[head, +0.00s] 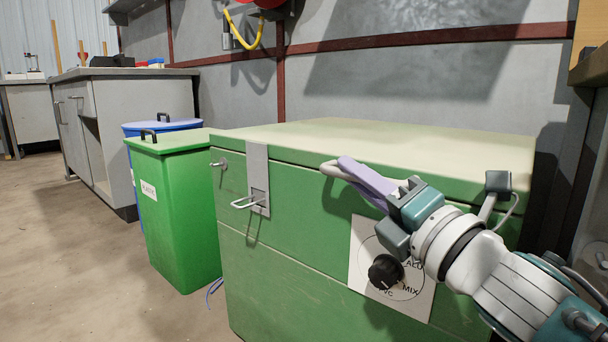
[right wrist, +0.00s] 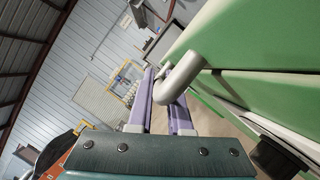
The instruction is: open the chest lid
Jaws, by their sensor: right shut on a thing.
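The green chest (head: 290,270) stands in the middle of the head view, and its pale-topped lid (head: 390,145) looks shut. A grey bar handle (head: 329,168) sits on the lid's front; it also shows in the right wrist view (right wrist: 180,80), curving in between the fingers. My right gripper (head: 352,172), with purple fingers, is shut on this handle. In the head view the fingers hide part of the handle. A metal hasp plate (head: 257,160) hangs down the chest's front left of the handle, with a thin metal loop (head: 243,203) sticking out. My left gripper is not in view.
A black knob (head: 385,271) on a white dial panel (head: 365,240) is on the chest front, close below my right gripper. A green bin (head: 180,220) and a blue bin (head: 165,125) stand to the left. Open floor (head: 60,260) lies further left. A wall is behind.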

